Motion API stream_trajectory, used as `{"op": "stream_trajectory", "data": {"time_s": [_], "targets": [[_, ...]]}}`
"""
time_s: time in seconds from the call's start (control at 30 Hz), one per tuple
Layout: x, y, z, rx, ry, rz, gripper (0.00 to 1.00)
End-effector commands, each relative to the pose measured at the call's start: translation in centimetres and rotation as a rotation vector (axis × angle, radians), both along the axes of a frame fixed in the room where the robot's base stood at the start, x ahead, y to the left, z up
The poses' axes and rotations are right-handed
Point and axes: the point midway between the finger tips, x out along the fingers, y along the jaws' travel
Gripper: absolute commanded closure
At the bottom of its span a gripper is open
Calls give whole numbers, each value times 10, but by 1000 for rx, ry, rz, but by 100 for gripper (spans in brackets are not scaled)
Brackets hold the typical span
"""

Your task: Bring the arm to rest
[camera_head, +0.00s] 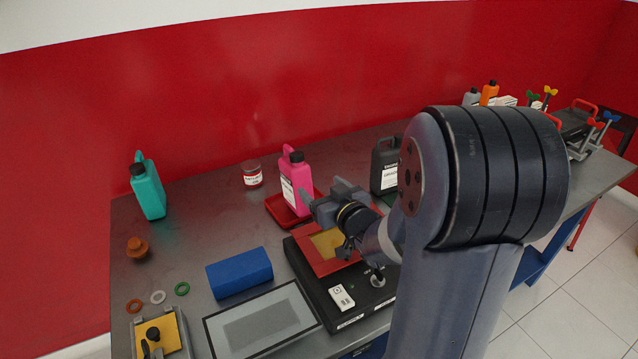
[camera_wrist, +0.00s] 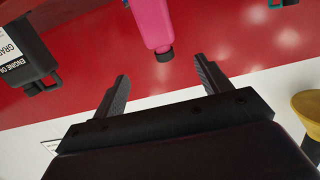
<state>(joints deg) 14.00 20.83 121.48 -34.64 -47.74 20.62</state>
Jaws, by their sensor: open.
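My gripper (camera_head: 325,222) is in the middle of the head view, above a black trainer unit (camera_head: 318,291) with a red-framed yellow panel (camera_head: 325,243). In the wrist view my gripper (camera_wrist: 162,82) has its two fingers spread wide apart, with nothing between them. My arm reaches in from the right of the head view and hides part of the bench. A pink bottle (camera_head: 296,187) stands on a red tray (camera_head: 280,212) just beyond the gripper. The pink bottle also shows upside down in the wrist view (camera_wrist: 152,20), beyond the fingertips.
A dark engine oil bottle (camera_head: 384,172) stands right of the pink one. A blue block (camera_head: 239,273), a grey flat panel (camera_head: 262,320), a teal bottle (camera_head: 150,192) and a small jar (camera_head: 252,176) are on the left. Bare bench (camera_head: 200,220) lies between them.

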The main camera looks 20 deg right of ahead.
Motion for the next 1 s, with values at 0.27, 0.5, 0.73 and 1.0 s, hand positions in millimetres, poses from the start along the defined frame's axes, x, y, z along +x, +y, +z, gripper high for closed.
{"op": "stream_trajectory", "data": {"time_s": [0.27, 0.5, 0.73, 1.0], "targets": [[23, 5, -4, 1, 1, 2, 27], [64, 13, -10, 1, 0, 2, 27], [104, 21, -17, -1, 0, 1, 27], [117, 23, -20, 0, 0, 0, 27]]}}
